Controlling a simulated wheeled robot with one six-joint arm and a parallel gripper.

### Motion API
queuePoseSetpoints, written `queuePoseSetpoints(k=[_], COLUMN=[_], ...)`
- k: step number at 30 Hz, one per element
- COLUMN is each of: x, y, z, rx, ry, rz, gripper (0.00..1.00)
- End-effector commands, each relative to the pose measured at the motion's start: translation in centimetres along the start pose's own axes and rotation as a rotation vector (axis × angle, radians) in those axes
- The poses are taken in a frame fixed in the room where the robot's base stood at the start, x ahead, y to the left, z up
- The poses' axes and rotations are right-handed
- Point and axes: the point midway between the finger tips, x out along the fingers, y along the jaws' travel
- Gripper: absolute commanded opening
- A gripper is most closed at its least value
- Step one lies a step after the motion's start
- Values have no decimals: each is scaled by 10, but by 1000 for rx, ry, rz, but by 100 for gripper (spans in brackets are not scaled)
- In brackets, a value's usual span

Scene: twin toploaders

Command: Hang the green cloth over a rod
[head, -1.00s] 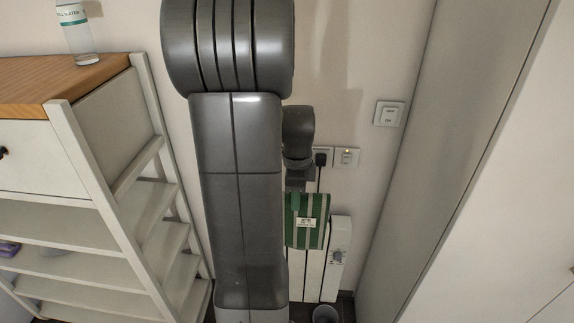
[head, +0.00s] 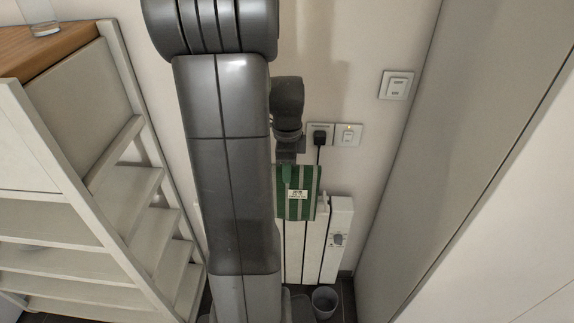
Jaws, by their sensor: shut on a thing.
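The green cloth (head: 297,203) has pale stripes and a small white label. It hangs down in front of the upper part of a white radiator (head: 314,258). My gripper (head: 290,160) is at the cloth's top edge and shut on it. The fingertips are small and partly hidden behind my own arm, which also covers the cloth's left side. I cannot tell whether the cloth touches the radiator. No rod can be made out.
A white shelf unit (head: 75,180) with a wooden top stands at the left, with a glass bottle (head: 40,15) on it. A grey bin (head: 324,301) is on the floor by the radiator. A plugged socket (head: 320,136) is on the wall. A tall cabinet (head: 440,130) closes the right side.

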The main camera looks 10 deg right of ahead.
Motion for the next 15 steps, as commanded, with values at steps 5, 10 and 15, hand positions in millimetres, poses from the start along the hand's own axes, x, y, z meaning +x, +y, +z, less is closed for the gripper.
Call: queuePoseSetpoints(k=[5, 10, 15], x=[23, 40, 57], y=[0, 0, 0], z=[0, 0, 0], rx=[0, 0, 0], ry=[0, 0, 0], rz=[1, 0, -1], gripper=[0, 0, 0])
